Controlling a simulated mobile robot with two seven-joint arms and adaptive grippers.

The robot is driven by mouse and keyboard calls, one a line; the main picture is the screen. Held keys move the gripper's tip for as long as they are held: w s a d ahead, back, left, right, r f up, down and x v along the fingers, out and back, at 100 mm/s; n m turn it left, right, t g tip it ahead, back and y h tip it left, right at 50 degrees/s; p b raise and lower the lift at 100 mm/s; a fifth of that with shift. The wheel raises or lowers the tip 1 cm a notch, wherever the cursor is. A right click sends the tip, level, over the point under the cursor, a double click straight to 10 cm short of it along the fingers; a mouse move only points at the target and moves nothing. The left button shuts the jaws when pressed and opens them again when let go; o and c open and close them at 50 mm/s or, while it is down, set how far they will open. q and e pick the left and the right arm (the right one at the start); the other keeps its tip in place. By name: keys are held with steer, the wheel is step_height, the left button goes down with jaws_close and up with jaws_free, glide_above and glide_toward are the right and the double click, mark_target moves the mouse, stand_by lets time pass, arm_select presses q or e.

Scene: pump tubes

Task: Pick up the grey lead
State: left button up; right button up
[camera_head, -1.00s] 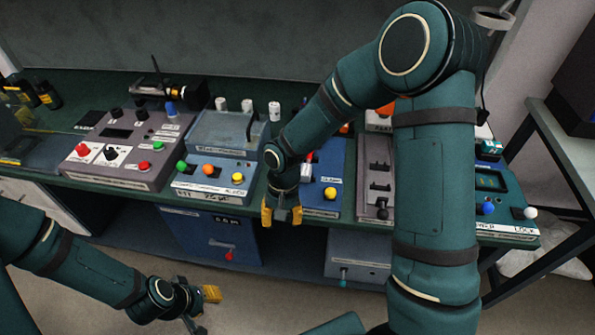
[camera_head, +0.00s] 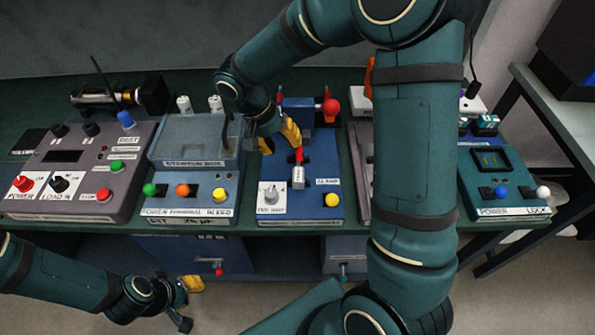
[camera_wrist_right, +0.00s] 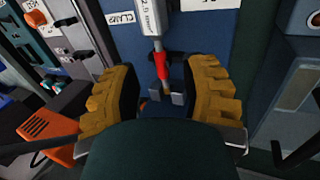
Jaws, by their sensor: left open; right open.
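The grey lead (camera_head: 298,175) is a short grey, labelled body with a red collar, on the blue unit (camera_head: 318,205). My right gripper (camera_head: 279,140) is open, over the blue unit, by the lead's red end. In the wrist view its yellow fingers (camera_wrist_right: 161,85) stand apart on either side of the lead, with gaps. My left gripper (camera_head: 187,297) is open and low, in front of the bench, away from the lead.
A grey-blue box with coloured buttons (camera_head: 192,180) stands left of the blue unit. A red knob (camera_head: 331,107) rises behind the lead. A teal unit (camera_head: 505,185) stands at the right. My right forearm hides part of the bench.

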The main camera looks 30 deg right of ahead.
mark_target(298, 163)
steer(key=x, duration=0.4)
steer(key=shift+w, duration=0.15)
steer(key=b+x, duration=0.1)
steer(key=x, duration=0.1)
steer(key=b+x, duration=0.1)
steer(key=x, duration=0.2)
steer(key=shift+w+d, duration=0.15)
steer(key=shift+d, duration=0.2)
steer(key=shift+r, duration=0.1)
jaws_close()
